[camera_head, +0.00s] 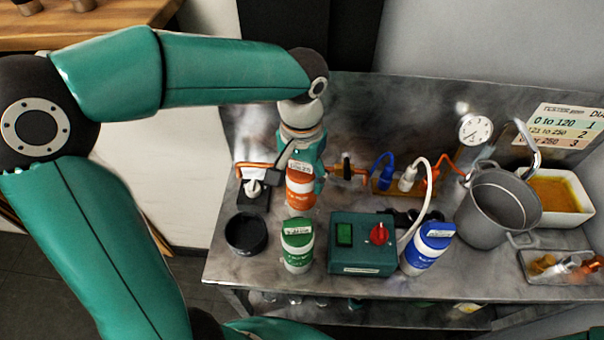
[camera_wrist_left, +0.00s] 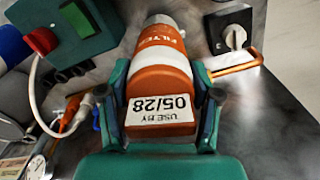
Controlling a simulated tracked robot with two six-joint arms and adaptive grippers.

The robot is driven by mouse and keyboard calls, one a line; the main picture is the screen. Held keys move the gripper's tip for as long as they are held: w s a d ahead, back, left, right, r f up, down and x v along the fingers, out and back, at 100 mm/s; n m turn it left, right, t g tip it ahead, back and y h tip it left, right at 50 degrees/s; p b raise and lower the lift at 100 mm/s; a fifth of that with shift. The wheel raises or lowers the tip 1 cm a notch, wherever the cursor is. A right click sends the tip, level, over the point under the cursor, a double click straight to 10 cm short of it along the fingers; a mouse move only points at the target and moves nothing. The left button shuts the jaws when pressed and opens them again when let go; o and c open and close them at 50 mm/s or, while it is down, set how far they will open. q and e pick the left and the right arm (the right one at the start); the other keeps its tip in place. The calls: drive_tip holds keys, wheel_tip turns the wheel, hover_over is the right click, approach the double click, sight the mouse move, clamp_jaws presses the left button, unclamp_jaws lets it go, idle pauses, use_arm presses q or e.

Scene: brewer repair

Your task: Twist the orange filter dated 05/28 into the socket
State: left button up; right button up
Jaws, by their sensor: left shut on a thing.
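The orange filter (camera_head: 300,190) has a white band and a label. In the left wrist view the filter (camera_wrist_left: 160,85) shows "USE BY 05/28", upside down in the picture. My left gripper (camera_head: 306,168) is shut on it, with one finger on each side in the wrist view (camera_wrist_left: 163,105). In the head view it is behind the green filter and looks about upright; I cannot tell whether its lower end touches anything. A black round open cup (camera_head: 246,234) stands on the bench to the left; I cannot tell if it is the socket. My right gripper is not in view.
A green filter (camera_head: 297,250), a green box with red knob (camera_head: 362,245) and a blue filter (camera_head: 428,250) stand along the front of the metal bench (camera_head: 225,270).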

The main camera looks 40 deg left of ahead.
sight(288, 183)
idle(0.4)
use_arm(q)
drive_tip(key=shift+s+f+m, duration=0.3)
drive_tip(key=shift+s+m, duration=0.2)
drive_tip(key=shift+s, duration=0.1)
drive_tip(key=shift+s+a+r+p, duration=0.25)
drive_tip(key=shift+s+p, duration=0.05)
drive_tip(key=shift+s, duration=0.15)
drive_tip(key=shift+s+a+r+p, duration=0.2)
drive_tip(key=shift+s+r+p, duration=0.1)
drive_tip(key=shift+s, duration=0.15)
drive_tip(key=s+a+r+n+p, duration=0.2)
drive_tip(key=s+a+r+p, duration=0.4)
drive_tip(key=s, duration=0.2)
wheel_tip(288, 183, down, 10)
drive_tip(key=b, duration=0.8)
drive_tip(key=shift+a+r+b, duration=0.2)
drive_tip(key=shift+r+b, duration=0.05)
drive_tip(key=shift+b, duration=0.1)
drive_tip(key=shift+f+b, duration=0.35)
